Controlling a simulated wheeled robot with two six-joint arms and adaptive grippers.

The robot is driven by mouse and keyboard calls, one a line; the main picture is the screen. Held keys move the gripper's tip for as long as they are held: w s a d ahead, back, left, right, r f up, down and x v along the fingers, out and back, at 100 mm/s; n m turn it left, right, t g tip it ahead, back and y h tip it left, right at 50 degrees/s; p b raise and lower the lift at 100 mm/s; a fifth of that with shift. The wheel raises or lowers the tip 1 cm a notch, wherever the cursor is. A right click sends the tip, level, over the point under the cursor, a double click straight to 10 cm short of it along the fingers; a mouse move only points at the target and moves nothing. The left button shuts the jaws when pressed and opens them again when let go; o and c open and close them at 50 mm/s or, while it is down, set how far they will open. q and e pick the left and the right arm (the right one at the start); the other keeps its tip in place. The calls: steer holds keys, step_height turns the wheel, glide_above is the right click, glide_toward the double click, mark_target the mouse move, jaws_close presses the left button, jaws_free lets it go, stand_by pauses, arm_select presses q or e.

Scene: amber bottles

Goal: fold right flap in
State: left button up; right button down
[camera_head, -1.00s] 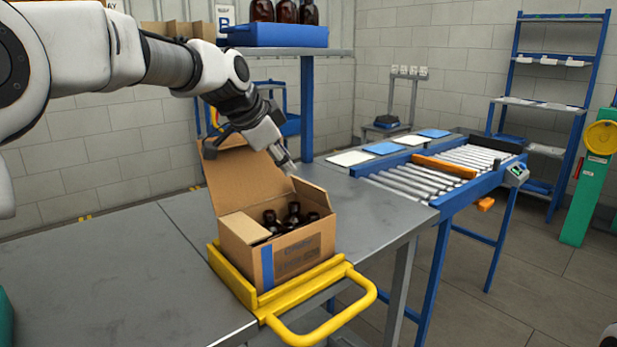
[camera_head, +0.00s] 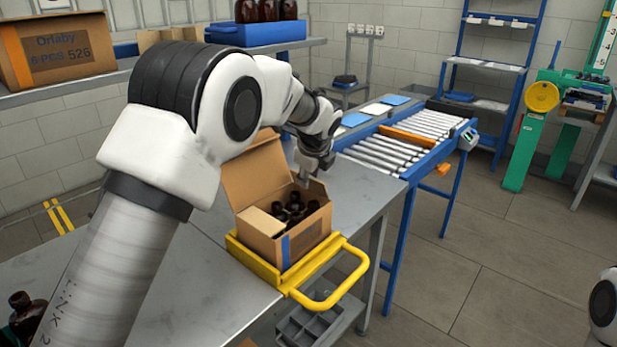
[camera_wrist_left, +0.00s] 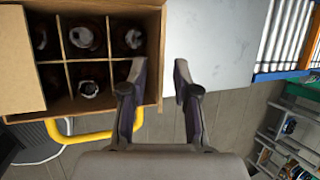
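An open cardboard box (camera_head: 306,236) with dark amber bottles (camera_head: 292,206) stands in a yellow handled tray (camera_head: 352,285). Its large back flap (camera_head: 252,172) stands up, and its left flap (camera_head: 262,222) lies inward. The right flap (camera_head: 319,188) appears raised, partly hidden by my left gripper (camera_head: 306,182). Contact with the flap cannot be told. My right gripper is not in view.
A roller conveyor (camera_head: 400,142) stands beyond the grey table (camera_head: 357,192). A shelf at the back holds a blue tray (camera_head: 255,33) of bottles and a labelled carton (camera_head: 62,50). A grey divided crate (camera_head: 318,328) is below the table edge. More bottles (camera_head: 25,318) are at lower left.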

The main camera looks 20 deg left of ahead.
arm_select(q)
steer(key=shift+x, duration=1.2)
steer(key=shift+r, duration=0.15)
steer(key=shift+c, duration=0.7)
jaws_close()
steer(key=shift+d, duration=0.1)
